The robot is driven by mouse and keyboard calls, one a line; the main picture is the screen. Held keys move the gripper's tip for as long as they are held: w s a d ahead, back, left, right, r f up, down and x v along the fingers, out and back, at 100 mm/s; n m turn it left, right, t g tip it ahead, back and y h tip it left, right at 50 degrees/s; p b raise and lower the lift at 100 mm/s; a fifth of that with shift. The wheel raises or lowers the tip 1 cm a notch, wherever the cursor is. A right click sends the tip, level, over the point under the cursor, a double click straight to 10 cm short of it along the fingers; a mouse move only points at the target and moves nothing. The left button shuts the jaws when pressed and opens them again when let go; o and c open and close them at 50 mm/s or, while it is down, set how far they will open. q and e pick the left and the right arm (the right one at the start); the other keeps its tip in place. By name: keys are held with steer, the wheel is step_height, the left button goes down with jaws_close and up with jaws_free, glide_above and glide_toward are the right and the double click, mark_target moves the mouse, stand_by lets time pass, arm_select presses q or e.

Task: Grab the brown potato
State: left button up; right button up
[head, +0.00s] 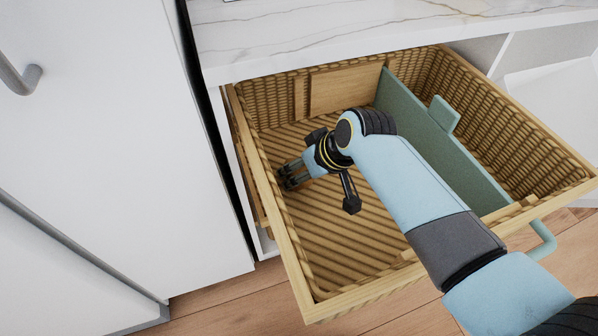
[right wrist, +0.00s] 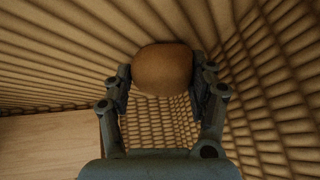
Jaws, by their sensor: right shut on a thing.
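In the right wrist view, the brown potato (right wrist: 162,70) sits between the two fingers of my right gripper (right wrist: 163,88), which is shut on it, with a finger against each side. In the head view, my right gripper (head: 287,178) reaches down inside the wicker drawer (head: 330,262), in its left compartment near the left wall. The potato cannot be made out in the head view. My left gripper is not in view.
A green divider (head: 412,127) with a tab splits the drawer, and both compartments look otherwise empty. The marble counter (head: 370,28) is above the back of the drawer. A white cabinet or appliance door (head: 110,130) stands close on the left.

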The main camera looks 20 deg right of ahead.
steer(key=c, duration=0.4)
steer(key=shift+c, duration=0.2)
steer(key=shift+r, duration=0.1)
